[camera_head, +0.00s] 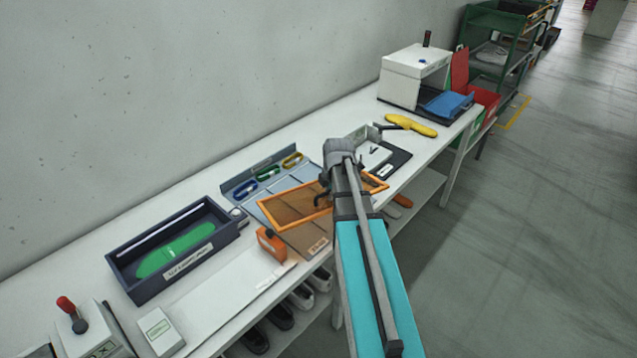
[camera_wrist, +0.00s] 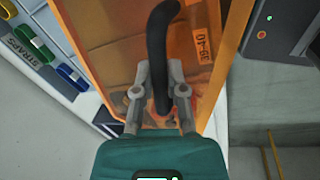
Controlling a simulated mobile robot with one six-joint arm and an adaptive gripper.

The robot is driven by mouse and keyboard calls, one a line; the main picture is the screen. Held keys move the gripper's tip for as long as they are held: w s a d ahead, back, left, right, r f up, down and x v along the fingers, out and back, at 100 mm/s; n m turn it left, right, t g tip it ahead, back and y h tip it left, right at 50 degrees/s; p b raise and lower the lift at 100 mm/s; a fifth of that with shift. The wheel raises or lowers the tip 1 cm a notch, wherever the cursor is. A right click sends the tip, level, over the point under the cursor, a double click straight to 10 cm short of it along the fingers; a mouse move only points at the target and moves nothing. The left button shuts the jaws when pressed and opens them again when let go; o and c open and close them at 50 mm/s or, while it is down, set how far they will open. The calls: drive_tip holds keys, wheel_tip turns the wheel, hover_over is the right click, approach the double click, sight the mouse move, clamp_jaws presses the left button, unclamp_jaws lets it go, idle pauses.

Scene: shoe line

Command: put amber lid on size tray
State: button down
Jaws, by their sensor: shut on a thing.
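The amber lid (camera_head: 291,207), a see-through orange panel with a bright orange frame, is at the middle of the bench in the head view. My gripper (camera_head: 325,190) is shut on its dark curved handle. In the wrist view, the handle (camera_wrist: 161,45) passes between my fingertips (camera_wrist: 160,98), and the amber lid (camera_wrist: 105,38) spreads behind it. A tan size tray (camera_head: 311,243) shows under the lid's near edge, with a label on it; the lid and my arm hide much of the rest. I cannot tell whether lid and tray touch.
A blue-grey strap rack (camera_head: 243,186) with several coloured straps stands behind the lid. An orange block (camera_head: 270,244) is close on the left, near a dark bin (camera_head: 140,292) holding a green insole.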

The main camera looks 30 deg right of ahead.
drive_tip(key=w+f+n+b, duration=0.1)
drive_tip(key=w, duration=0.2)
drive_tip(key=w+d+f+n+b, duration=0.1)
drive_tip(key=w, duration=0.1)
drive_tip(key=w+f+n+b, duration=0.1)
drive_tip(key=w, duration=0.2)
drive_tip(key=shift+w+d+f+y, duration=0.2)
drive_tip(key=shift+w+d+y, duration=0.1)
drive_tip(key=shift+d+y, duration=0.1)
drive_tip(key=shift+w+f+n+b, duration=0.1)
drive_tip(key=shift+w+n+b, duration=0.2)
drive_tip(key=shift+w+b, duration=0.1)
drive_tip(key=shift+f, duration=0.1)
drive_tip(key=shift+s+d+b+x, duration=0.1)
drive_tip(key=shift+s+b+x, duration=0.15)
drive_tip(key=shift+b+x, duration=1.15)
drive_tip(key=shift+s+d+b+x, duration=0.1)
drive_tip(key=shift+s+b+x, duration=0.15)
drive_tip(key=shift+b+x, duration=1.15)
drive_tip(key=shift+s+d+b+x, duration=0.1)
drive_tip(key=shift+s+b+x, duration=0.2)
drive_tip(key=shift+b+x, duration=1.1)
drive_tip(key=shift+f, duration=0.1)
drive_tip(key=c, duration=0.6)
unclamp_jaws()
